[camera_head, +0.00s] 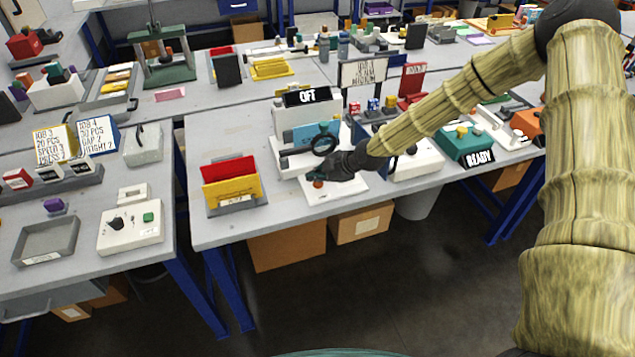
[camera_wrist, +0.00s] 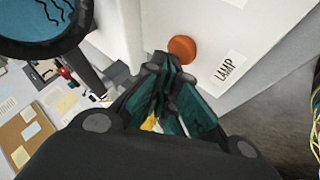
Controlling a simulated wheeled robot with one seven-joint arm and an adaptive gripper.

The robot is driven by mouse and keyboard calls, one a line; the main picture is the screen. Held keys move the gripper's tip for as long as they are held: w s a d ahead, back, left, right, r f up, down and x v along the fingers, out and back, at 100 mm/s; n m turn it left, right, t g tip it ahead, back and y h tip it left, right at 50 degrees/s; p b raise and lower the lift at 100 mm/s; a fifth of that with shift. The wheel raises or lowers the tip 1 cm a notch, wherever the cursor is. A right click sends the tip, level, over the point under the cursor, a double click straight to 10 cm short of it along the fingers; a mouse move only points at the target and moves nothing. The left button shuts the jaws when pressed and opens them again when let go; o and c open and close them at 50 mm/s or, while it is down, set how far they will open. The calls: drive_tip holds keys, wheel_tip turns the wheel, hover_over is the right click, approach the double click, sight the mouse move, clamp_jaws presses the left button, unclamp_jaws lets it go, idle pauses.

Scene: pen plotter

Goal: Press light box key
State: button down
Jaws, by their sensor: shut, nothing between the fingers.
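The light box key is a round orange-red button (camera_wrist: 182,50) on a white panel, beside a label reading LAMP (camera_wrist: 227,70) in the wrist view. In the head view the button (camera_head: 318,184) shows small at the front of the white base plate (camera_head: 345,190). My gripper (camera_wrist: 168,68) is shut and empty, its dark green fingers pointing at the panel with the tips close beside the button. I cannot tell whether they touch it. In the head view my gripper (camera_head: 322,175) is just above the plate. A black sign (camera_head: 307,96) behind appears to read OFF.
A black-rimmed magnifier ring (camera_head: 324,145) stands close behind my gripper; its rim also shows in the wrist view (camera_wrist: 75,35). A red and yellow holder (camera_head: 233,185) stands to the left. A green box marked READY (camera_head: 468,140) stands to the right. The table's front edge is close.

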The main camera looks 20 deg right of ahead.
sight(316, 185)
drive_tip(key=shift+r+p, duration=1.25)
drive_tip(key=shift+r, duration=1.55)
drive_tip(key=shift+f, duration=0.1)
